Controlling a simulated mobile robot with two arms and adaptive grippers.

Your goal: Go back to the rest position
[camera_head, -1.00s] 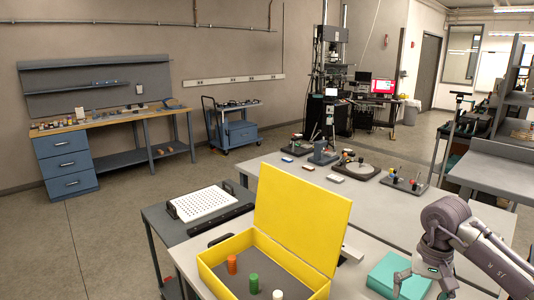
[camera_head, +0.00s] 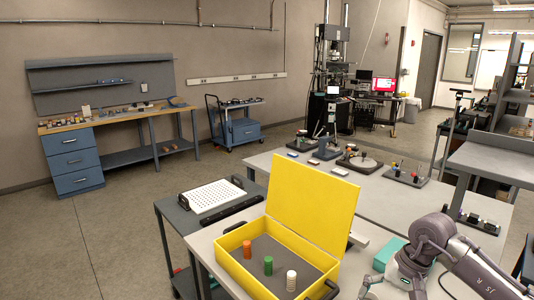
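My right gripper (camera_head: 392,290) comes in from the lower right, over the near table beside the yellow case. Part of it is cut off by the bottom edge, and its fingers look spread with nothing visible between them. My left gripper is not in view. The open yellow case (camera_head: 226,243) stands on the near table with its lid up. A teal block (camera_head: 388,254) lies partly hidden behind my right arm.
A cart with a white perforated plate (camera_head: 213,198) stands left of the case. A grey table (camera_head: 290,168) with several small instruments extends behind it. A blue workbench (camera_head: 75,165) and a trolley (camera_head: 240,130) stand along the wall. The floor at left is clear.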

